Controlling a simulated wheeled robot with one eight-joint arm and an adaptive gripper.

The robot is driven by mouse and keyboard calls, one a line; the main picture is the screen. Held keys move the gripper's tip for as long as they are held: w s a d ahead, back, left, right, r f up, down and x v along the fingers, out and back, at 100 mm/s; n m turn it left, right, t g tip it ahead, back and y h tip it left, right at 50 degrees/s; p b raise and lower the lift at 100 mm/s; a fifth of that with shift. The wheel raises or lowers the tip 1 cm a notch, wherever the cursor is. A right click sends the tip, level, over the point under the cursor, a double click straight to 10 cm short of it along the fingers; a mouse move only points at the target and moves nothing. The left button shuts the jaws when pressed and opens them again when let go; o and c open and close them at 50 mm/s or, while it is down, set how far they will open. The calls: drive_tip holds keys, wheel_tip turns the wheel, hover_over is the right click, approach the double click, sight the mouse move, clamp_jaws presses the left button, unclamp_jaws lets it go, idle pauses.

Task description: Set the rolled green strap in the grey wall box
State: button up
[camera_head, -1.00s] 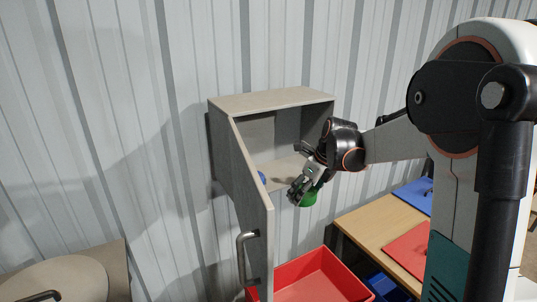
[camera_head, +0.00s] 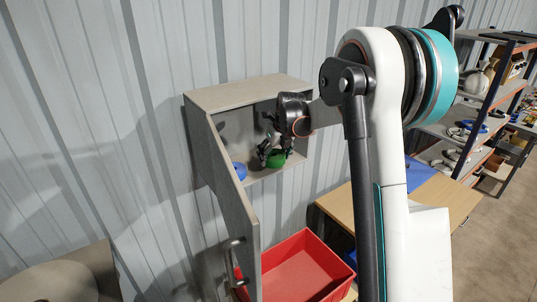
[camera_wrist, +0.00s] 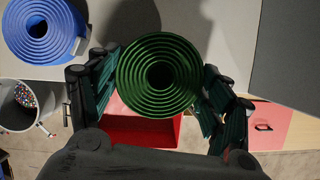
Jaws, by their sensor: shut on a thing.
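The rolled green strap (camera_wrist: 158,76) is held between the fingers of my gripper (camera_wrist: 160,90) in the wrist view, its spiral end facing the camera. In the head view the green strap (camera_head: 277,160) shows just below my gripper (camera_head: 272,156), in the opening of the grey wall box (camera_head: 240,97). The box door (camera_head: 233,190) stands open toward the left. The strap is over or near the box floor; I cannot tell whether it touches. In the wrist view the box floor (camera_wrist: 225,30) runs under its upper part.
A rolled blue strap (camera_head: 240,171) sits inside the box at the left; it also shows in the wrist view (camera_wrist: 42,32). A red bin (camera_head: 296,270) stands below. A wooden table (camera_head: 335,205) is at the right, with shelving (camera_head: 470,125) beyond.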

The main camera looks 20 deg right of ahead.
sight(273, 153)
drive_tip(key=shift+w+a+f+p, duration=0.1)
drive_tip(key=shift+w+f+p, duration=0.1)
drive_tip(key=shift+w+f, duration=0.45)
drive_tip(key=shift+w+f+p, duration=0.2)
drive_tip(key=shift+w+f, duration=0.1)
drive_tip(key=shift+w, duration=0.55)
drive_tip(key=shift+w+a+f+p, duration=0.1)
drive_tip(key=shift+w+f+p, duration=0.1)
drive_tip(key=shift+w+f, duration=0.45)
drive_tip(key=shift+r, duration=0.15)
drive_tip(key=o, duration=1.2)
drive_tip(key=shift+b+v, duration=0.8)
drive_tip(key=shift+v, duration=2.95)
drive_tip(key=shift+d, duration=0.1)
